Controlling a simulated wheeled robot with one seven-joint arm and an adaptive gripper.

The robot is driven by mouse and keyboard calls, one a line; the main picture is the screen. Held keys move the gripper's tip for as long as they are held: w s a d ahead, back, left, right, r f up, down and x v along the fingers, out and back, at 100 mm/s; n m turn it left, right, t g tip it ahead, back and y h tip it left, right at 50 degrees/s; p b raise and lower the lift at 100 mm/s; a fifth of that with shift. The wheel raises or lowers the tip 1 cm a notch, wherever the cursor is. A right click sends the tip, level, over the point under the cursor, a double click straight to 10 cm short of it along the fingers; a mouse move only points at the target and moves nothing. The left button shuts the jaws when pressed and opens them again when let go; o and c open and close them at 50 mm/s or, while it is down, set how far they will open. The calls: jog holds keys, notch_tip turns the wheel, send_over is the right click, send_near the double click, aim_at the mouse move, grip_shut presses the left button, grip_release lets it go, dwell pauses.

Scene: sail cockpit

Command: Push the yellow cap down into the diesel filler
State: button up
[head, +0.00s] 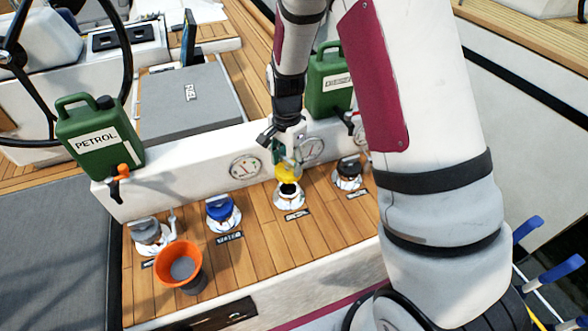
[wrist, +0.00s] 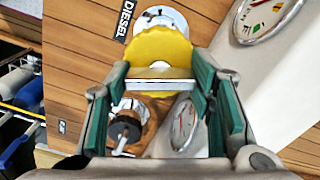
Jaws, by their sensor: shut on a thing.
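The yellow cap (head: 287,172) is held upright between the fingers of my gripper (head: 288,158). In the head view it hangs just above and slightly behind the diesel filler (head: 289,199), whose dark open mouth shows below it. In the wrist view the yellow cap (wrist: 158,45) sits between the green-padded fingers of my gripper (wrist: 160,82). It covers part of the white filler flange (wrist: 161,15) beside the DIESEL label (wrist: 127,20). The exact gap between cap and filler is hard to tell.
A blue-capped filler (head: 220,209) and a grey-capped one (head: 147,231) stand to the left, a black-capped one (head: 348,170) to the right. An orange funnel (head: 179,268) stands at front left. Gauges (head: 245,167) line the white wall behind, with a green petrol can (head: 98,135) above.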

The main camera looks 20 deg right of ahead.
aim_at(288, 167)
jog(key=shift+w+f, duration=0.15)
jog(key=shift+f, duration=0.3)
jog(key=shift+f+b, duration=1.5)
jog(key=shift+f, duration=0.9)
jog(key=shift+f, duration=0.55)
jog(key=o, duration=1)
jog(key=shift+r+p, duration=2.65)
jog(key=shift+r, duration=2.85)
